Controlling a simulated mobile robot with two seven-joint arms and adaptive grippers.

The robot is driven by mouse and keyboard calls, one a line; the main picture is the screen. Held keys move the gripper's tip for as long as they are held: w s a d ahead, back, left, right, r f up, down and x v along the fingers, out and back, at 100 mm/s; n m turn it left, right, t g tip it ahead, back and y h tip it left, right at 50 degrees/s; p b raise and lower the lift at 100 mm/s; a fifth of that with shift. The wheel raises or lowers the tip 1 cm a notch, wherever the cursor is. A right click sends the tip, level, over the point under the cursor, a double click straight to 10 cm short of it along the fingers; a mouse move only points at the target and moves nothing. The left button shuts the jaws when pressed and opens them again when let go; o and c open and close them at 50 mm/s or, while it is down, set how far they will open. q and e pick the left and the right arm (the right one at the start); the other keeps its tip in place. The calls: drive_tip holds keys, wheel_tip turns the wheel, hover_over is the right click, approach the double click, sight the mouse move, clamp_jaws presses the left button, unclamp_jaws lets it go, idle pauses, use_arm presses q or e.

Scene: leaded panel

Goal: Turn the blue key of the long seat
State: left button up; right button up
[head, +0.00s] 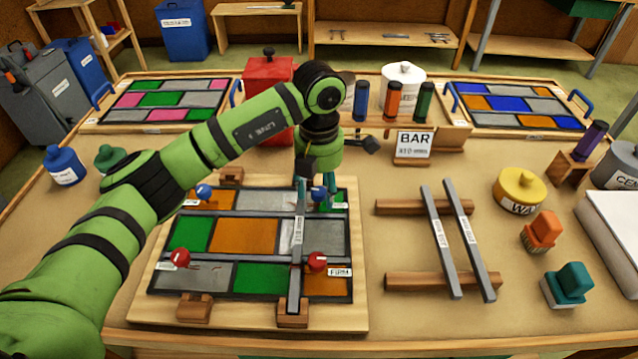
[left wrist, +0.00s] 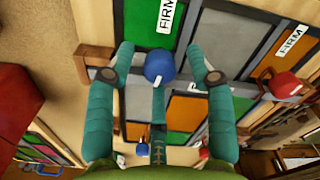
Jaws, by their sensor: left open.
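The leaded panel (head: 220,278) lies on a wooden board, with green, orange and grey panes. A grey bar (head: 297,248) lies across it from back to front. My left gripper (head: 322,190) is low over the panel's back right part, open. In the left wrist view its teal fingers (left wrist: 160,62) stand apart around a blue key (left wrist: 160,68); contact cannot be told. Fingers mostly hide this key in the head view. A second blue key (head: 203,192) is at the back left. Red keys (head: 180,257) and (head: 317,262) sit nearer the front. My right gripper is out of view.
Two grey bars (head: 443,245) rest on wooden rails (head: 425,282) to the right. A BAR sign (head: 414,145) and upright coloured cylinders stand behind. A yellow pot (head: 520,190) and orange and teal blocks stand at the right. Bare table lies between panel and rails.

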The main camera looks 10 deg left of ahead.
use_arm(q)
clamp_jaws()
drive_tip(key=shift+f, duration=0.1)
